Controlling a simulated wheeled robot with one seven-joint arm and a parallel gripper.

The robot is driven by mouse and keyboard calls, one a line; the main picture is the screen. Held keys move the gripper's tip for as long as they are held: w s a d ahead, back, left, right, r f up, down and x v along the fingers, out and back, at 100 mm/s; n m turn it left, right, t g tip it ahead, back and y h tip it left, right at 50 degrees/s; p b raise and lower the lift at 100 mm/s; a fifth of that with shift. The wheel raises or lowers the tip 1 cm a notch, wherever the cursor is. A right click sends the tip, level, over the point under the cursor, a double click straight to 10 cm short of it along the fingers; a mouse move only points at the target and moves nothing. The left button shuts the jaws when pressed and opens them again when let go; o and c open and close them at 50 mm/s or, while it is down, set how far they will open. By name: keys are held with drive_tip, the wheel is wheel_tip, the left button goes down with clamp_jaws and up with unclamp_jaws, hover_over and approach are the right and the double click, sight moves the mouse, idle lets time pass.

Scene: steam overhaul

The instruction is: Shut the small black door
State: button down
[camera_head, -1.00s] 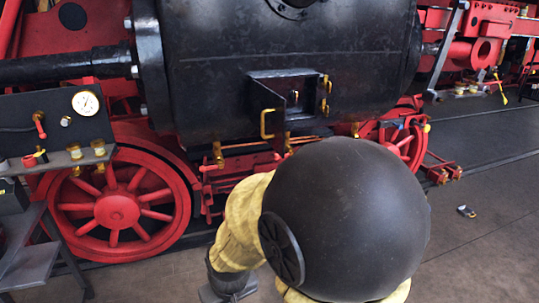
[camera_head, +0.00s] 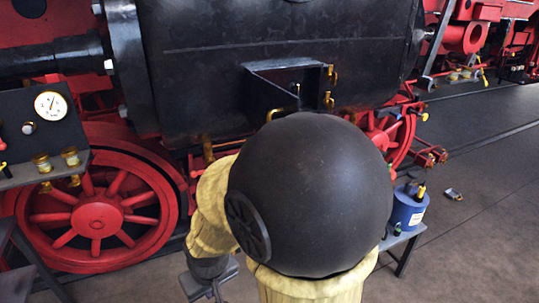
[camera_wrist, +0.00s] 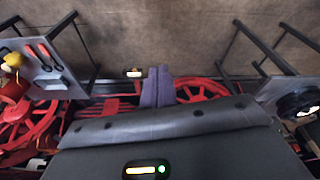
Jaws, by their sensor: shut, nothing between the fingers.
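The small black door (camera_head: 268,95) is on the side of the black boiler in the head view. My dark round arm joint covers the area just below the door. My gripper's fingers (camera_wrist: 158,86) show in the wrist view, shut and empty, pointing toward the locomotive's red running gear. The door cannot be made out in the wrist view. In the head view the fingertips cannot be made out, and no contact with the door shows.
A gauge panel (camera_head: 45,125) with a shelf stands at the left, beside a red wheel (camera_head: 97,219). A blue can (camera_head: 408,208) stands on a small table at the right. A small object (camera_head: 453,194) lies on the floor. The floor at the right is mostly clear.

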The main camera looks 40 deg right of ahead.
drive_tip(key=w+d+r+n+g+h+b, duration=0.1)
drive_tip(key=w+d+r+g+h, duration=0.2)
drive_tip(key=d+r+g+h, duration=0.45)
drive_tip(key=w+d+r+m+h, duration=0.1)
drive_tip(key=w+d+r+h, duration=0.1)
drive_tip(key=r+h, duration=0.3)
drive_tip(key=w+d+r+m+t+h, duration=0.1)
drive_tip(key=w+d+r+m+h, duration=0.1)
drive_tip(key=w+r+h, duration=0.2)
wheel_tip(320, 180, up, 3)
drive_tip(key=shift+w+d+r+h, duration=0.15)
drive_tip(key=shift+w+h, duration=0.2)
drive_tip(key=shift+h, duration=0.2)
drive_tip(key=shift+t, duration=0.25)
